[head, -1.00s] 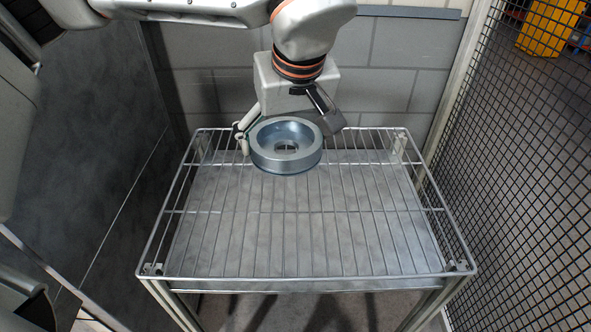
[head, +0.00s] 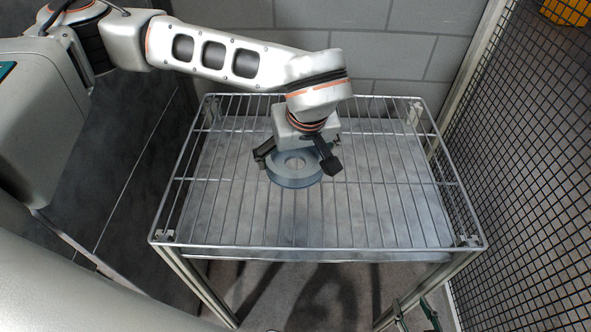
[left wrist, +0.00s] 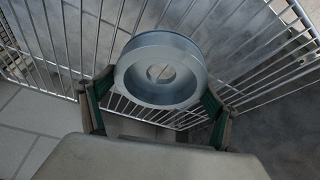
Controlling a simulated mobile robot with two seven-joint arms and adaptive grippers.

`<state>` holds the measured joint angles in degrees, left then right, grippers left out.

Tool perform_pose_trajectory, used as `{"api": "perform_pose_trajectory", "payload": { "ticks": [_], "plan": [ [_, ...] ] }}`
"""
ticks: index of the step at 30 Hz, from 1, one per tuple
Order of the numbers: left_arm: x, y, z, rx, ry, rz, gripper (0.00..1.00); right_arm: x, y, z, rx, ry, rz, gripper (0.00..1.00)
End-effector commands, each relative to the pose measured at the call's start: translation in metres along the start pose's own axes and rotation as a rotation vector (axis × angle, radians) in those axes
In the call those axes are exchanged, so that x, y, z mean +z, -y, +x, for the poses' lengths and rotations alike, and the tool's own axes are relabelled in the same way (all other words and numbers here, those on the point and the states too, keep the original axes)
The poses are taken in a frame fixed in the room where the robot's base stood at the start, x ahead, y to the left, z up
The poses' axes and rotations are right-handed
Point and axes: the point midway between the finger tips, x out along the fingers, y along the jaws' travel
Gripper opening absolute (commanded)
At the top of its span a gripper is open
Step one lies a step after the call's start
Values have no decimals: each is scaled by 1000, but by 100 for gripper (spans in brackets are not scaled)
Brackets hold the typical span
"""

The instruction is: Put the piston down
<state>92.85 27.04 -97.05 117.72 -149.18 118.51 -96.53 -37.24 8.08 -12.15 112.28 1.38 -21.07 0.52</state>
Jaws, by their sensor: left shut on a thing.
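The piston (head: 295,169) is a grey metal ring-shaped disc with a stepped hole in its middle. My left gripper (head: 297,165) is shut on it, one finger on each side, over the back middle part of the wire rack (head: 225,215). The piston lies roughly level; I cannot tell whether its underside touches the wires. In the left wrist view the piston (left wrist: 161,70) sits between the green-padded fingertips, with rack wires behind it. My right gripper (head: 415,316) shows only partly at the bottom edge, its fingers apart and empty, below the rack's front right.
The rack has a raised wire rim (head: 320,249) all round, and its front and sides are clear. A block wall (head: 400,50) stands behind, a mesh fence (head: 530,150) at the right, and a dark panel (head: 125,170) at the left.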

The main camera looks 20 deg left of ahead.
Motion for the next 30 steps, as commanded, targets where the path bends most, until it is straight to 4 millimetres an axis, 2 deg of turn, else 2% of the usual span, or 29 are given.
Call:
{"api": "perform_pose_trajectory", "payload": {
  "ticks": [8,15,28,29,30],
  "plan": [
    [9,-1,21,1,0,0,50,-2,0,-1,0,-1,0,40],
    [20,0,48,1,0,0,50,-6,-1,-2,1,-5,0,40],
    [22,-1,54,2,-2,1,50,-4,0,0,1,-6,1,40],
    [23,0,55,0,-1,2,91,-4,0,0,1,-6,1,40],
    [22,0,55,0,0,2,100,-5,0,0,1,-6,2,40]
  ]
}}
